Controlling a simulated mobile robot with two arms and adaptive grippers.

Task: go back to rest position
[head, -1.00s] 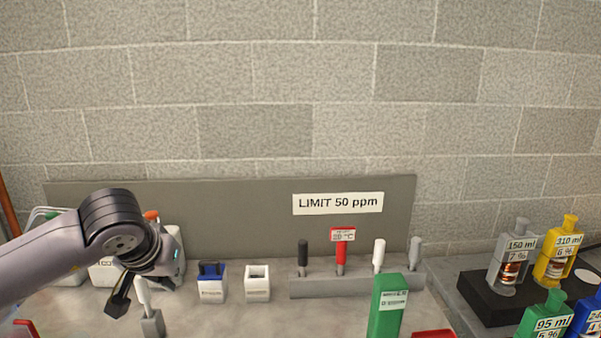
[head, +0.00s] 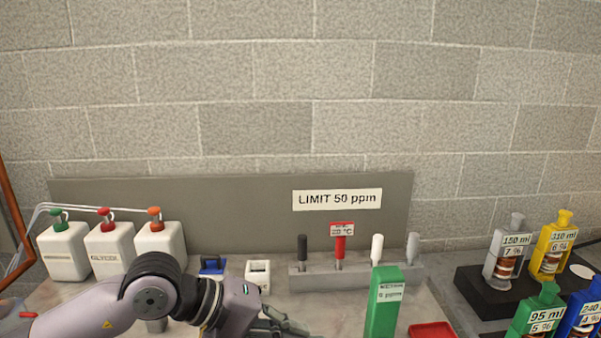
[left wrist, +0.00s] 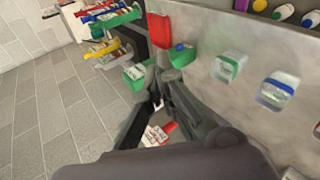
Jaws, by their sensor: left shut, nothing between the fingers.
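My left arm comes in from the left in the head view, low over the front of the counter. Its left gripper (head: 280,325) is at the bottom edge, left of the green box (head: 386,300), and is partly cut off. In the left wrist view the gripper (left wrist: 160,85) is shut and holds nothing. Beyond its fingers there I see a green container and a red tray (left wrist: 159,27). My right gripper is in neither view.
White jugs (head: 65,250) with coloured caps stand at the back left. A grey rack (head: 355,276) holds several upright tools under the LIMIT 50 ppm sign (head: 337,199). Labelled bottles (head: 551,247) stand on a black platform at right. The wall closes the back.

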